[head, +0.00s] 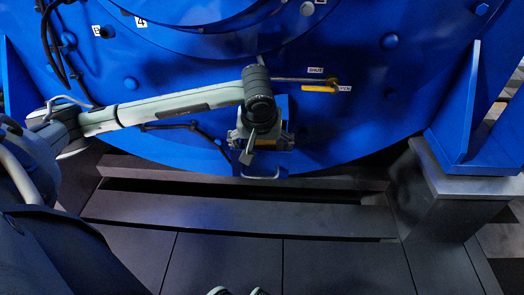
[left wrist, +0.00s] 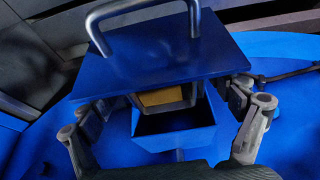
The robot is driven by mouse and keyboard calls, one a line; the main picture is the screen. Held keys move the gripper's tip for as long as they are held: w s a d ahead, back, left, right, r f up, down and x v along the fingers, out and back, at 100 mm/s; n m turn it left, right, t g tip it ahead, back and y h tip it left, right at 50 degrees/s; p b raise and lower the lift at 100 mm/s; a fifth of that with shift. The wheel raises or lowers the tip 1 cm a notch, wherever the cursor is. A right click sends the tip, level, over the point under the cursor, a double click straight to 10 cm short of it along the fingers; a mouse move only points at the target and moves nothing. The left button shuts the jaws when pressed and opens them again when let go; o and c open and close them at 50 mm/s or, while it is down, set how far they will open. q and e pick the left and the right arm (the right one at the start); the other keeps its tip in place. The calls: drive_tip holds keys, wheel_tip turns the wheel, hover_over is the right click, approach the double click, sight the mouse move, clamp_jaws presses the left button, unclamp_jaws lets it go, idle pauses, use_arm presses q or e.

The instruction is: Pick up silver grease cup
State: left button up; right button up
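My left gripper (head: 262,150) is at the front of the blue motor housing, by a small blue box with a wire handle. In the left wrist view the gripper (left wrist: 166,98) is open, one finger on each side of the open blue box (left wrist: 180,140). A silver-grey piece with a tan face (left wrist: 160,97) sits between the fingers, partly hidden under a blue lid plate (left wrist: 165,55) with a silver handle (left wrist: 140,14). It may be the silver grease cup, but too little shows to be sure. I see no contact between the fingers and it.
A yellow valve handle (head: 319,89) sits right of the gripper, between small SHUT and OPEN labels. Black cables (head: 54,45) hang at the upper left. A grey support block (head: 455,180) stands at the right. Dark floor plates (head: 230,262) below are clear.

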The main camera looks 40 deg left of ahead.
use_arm(q)
drive_tip(key=c, duration=1.1)
